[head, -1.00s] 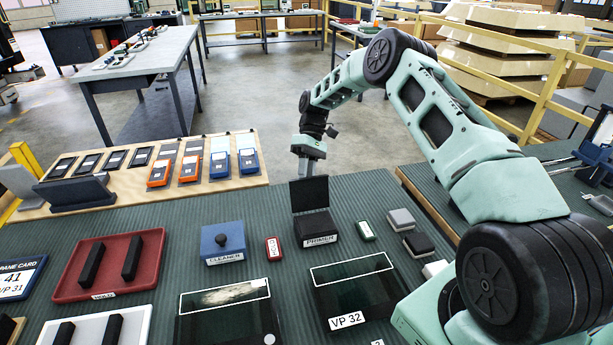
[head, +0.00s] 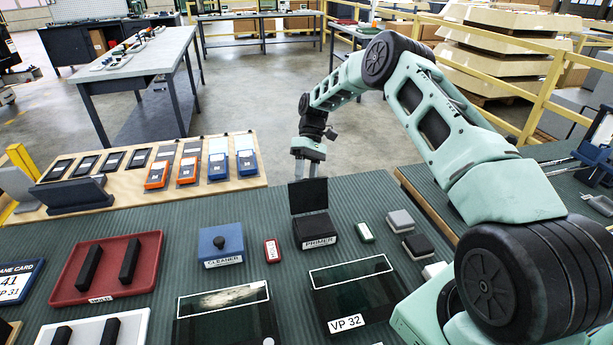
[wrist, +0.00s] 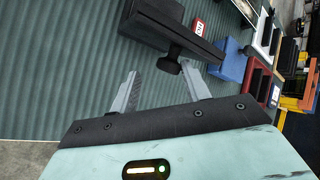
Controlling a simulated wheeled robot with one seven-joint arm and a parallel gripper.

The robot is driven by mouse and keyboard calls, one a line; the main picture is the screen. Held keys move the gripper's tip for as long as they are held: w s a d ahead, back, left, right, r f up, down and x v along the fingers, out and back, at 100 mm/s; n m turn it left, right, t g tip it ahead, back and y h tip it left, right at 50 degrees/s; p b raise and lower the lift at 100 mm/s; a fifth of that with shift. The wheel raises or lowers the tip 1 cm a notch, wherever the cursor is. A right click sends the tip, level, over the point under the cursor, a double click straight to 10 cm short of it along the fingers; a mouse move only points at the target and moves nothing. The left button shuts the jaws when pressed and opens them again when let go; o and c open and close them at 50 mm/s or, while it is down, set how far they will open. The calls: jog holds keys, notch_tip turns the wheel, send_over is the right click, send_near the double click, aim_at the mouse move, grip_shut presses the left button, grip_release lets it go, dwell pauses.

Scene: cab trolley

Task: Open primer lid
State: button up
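The black primer box (head: 318,232) with its white PRIMER label stands on the green ribbed mat. Its lid (head: 308,195) stands upright at the back edge of the box. My gripper (head: 307,170) is behind the raised lid in the head view, and the lid partly hides its tips. In the wrist view my gripper (wrist: 163,82) has its two grey fingers spread apart. The dark lid (wrist: 183,38) with a round knob (wrist: 172,64) is just beyond the fingertips, and the knob sits near the right finger. Nothing shows held between the fingers.
A blue cleaner box (head: 221,245) and a small red item (head: 272,250) are left of the primer. A small green item (head: 365,232) and dark and grey blocks (head: 400,220) are right. A dark panel marked VP 32 (head: 352,290) lies in front. A wooden board with orange and blue devices (head: 246,165) is behind left.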

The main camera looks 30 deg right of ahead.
jog(key=b+v, duration=0.2)
jog(key=v, duration=1)
jog(key=shift+s, duration=0.1)
dwell(0.5)
